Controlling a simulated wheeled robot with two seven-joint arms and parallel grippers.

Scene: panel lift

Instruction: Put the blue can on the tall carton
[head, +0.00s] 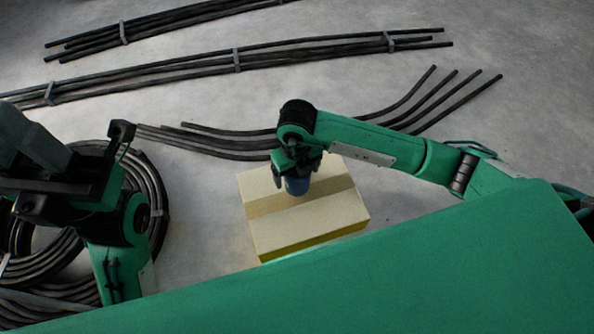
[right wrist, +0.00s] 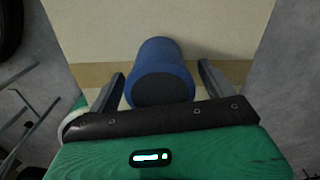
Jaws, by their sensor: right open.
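The blue can (head: 297,186) is on the top face of the tan carton (head: 262,228) in the head view, partly hidden under my right gripper (head: 298,166). In the right wrist view the can (right wrist: 160,58) shows its dark round end and blue side, with the carton top (right wrist: 215,25) and its brown tape band behind it. My right gripper (right wrist: 162,80) is open, one finger on each side of the can, with narrow gaps showing. The can's contact with the carton is not clearly visible. My left gripper (head: 75,170) is at the far left, away from the carton; its jaws are unclear.
Bundles of black cables (head: 250,55) lie on the grey floor at the back, with loose cable ends (head: 435,100) behind my right arm. A black cable coil (head: 155,190) lies at the left, partly under my left arm.

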